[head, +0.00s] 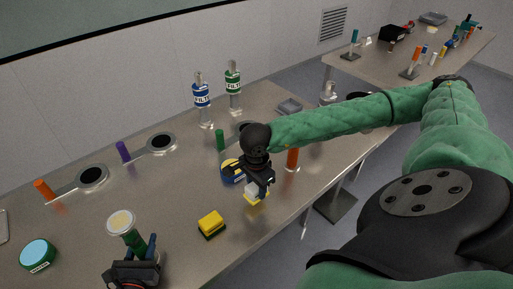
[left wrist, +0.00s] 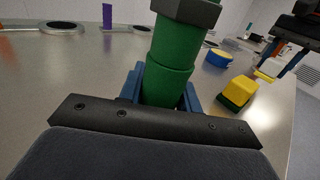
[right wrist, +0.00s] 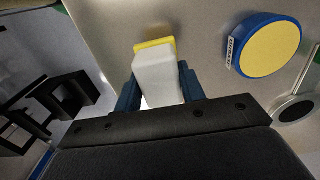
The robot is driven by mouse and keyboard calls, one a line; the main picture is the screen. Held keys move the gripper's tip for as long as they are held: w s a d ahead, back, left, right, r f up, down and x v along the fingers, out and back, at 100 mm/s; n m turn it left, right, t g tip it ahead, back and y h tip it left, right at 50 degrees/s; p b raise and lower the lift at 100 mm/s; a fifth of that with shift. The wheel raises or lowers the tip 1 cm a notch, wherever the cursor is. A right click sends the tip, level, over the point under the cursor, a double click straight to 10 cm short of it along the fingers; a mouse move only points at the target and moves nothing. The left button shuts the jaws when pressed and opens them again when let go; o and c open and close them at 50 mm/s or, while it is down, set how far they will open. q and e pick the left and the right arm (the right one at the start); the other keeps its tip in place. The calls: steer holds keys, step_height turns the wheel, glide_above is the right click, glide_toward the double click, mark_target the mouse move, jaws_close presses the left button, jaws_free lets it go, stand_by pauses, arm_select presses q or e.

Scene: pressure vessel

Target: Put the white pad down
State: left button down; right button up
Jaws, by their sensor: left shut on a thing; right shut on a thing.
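The white pad (head: 252,190), a white block with a yellow face, is in my right gripper (head: 257,188), above or on the near edge area of the table. In the right wrist view the pad (right wrist: 160,80) is pinched between the blue fingers of that gripper (right wrist: 160,92). I cannot tell whether its yellow face touches the table. In the left wrist view the green cylinder (left wrist: 172,70) stands between the blue fingers.
A yellow and dark green pad (head: 210,223) lies left of my right gripper. A blue round container (head: 231,168) with a yellow top is just behind it. An orange cylinder (head: 292,159) stands to the right. Two filter bottles (head: 201,98) stand behind.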

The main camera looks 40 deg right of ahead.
mark_target(256, 194)
steer(key=shift+f, duration=1.75)
steer(key=shift+f, duration=0.15)
steer(key=o, duration=0.9)
step_height(256, 194, up, 12)
steer(key=shift+r, duration=0.2)
